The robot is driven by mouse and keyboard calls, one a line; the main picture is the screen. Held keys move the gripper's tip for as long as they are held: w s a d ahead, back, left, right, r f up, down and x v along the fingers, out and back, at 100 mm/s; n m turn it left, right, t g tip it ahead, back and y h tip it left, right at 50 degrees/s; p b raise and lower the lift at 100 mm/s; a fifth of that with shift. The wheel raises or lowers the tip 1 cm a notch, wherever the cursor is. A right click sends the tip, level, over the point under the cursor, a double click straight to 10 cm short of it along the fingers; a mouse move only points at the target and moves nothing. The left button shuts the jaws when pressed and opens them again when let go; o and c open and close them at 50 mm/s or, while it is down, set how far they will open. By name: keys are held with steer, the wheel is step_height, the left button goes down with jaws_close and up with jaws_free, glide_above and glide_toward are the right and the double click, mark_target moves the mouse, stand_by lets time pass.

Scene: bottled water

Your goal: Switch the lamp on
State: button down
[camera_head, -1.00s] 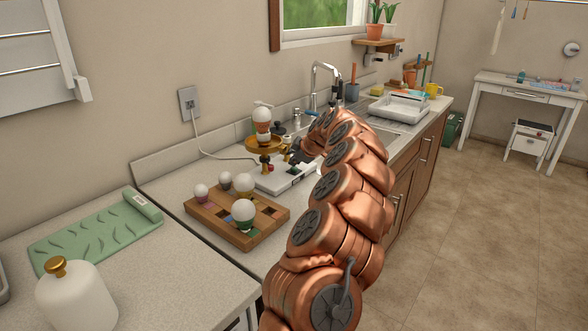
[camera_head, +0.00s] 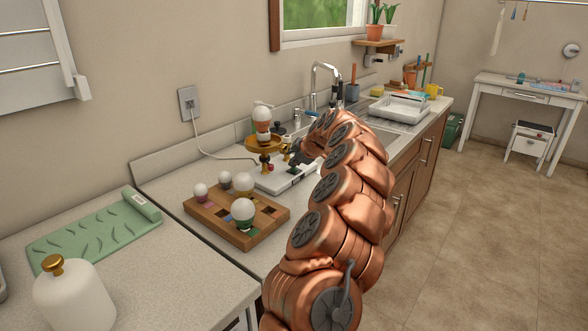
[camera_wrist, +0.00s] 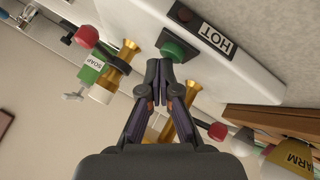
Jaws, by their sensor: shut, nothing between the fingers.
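The lamp is a white base (camera_head: 266,187) with brass fittings and a bulb (camera_head: 262,114) above a brass dish; I cannot tell whether the bulb glows.
A wooden block (camera_head: 225,229) holding several bulbs stands in front of the base. A white cord runs from the wall outlet (camera_head: 188,101) towards the base. Brass fittings and a SOAP label (camera_wrist: 96,62) are close to my fingers. The sink and dish rack (camera_head: 400,112) lie beyond.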

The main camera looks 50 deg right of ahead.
mark_target(295, 169)
stand_by(0.5)
steer(key=shift+r+b, duration=0.4)
steer(key=shift+r, duration=0.35)
steer(key=shift+r, duration=0.1)
step_height(295, 169, up, 6)
steer(key=shift+f+p, duration=0.1)
steer(key=shift+p, duration=0.35)
stand_by(0.5)
